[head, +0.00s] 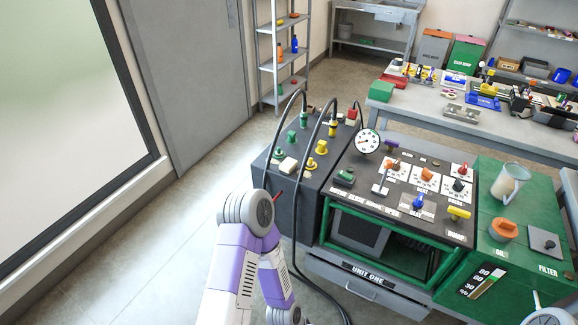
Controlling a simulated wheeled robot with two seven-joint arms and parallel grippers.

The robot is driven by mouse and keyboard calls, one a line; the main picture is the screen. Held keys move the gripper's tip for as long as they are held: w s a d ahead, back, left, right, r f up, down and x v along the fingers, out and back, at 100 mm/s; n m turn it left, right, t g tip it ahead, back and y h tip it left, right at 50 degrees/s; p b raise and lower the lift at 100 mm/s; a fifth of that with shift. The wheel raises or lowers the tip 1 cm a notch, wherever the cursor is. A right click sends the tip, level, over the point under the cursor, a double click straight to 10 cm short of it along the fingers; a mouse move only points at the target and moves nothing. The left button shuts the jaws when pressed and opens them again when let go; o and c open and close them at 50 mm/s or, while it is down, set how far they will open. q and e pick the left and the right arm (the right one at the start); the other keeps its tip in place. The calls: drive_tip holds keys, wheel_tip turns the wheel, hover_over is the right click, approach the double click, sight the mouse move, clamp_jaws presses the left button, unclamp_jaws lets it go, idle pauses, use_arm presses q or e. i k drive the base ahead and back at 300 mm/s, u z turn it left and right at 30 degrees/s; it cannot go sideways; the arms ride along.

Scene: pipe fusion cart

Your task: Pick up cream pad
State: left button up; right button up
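A small cream pad (288,165) lies on the top of the dark box (266,190) at the left of the cart, among green and yellow knobs. It is small in the head view, and nothing is touching it that I can see. My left arm comes in at the bottom, left of the cart, with its elbow in front of the dark box. Its gripper is not in view. Only a white piece of my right arm shows at the bottom right corner; its gripper is not in view either.
Black hoses arch over the dark box and hang down its front. The control panel (440,222) has a gauge (367,141), dials and levers. A glass jar (509,184) stands on the green cabinet (488,209). Open floor (140,250) lies to the left.

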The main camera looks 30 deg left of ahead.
sight(287, 167)
drive_tip(key=u, duration=1.95)
drive_tip(key=i, duration=1.35)
drive_tip(key=z, duration=1.65)
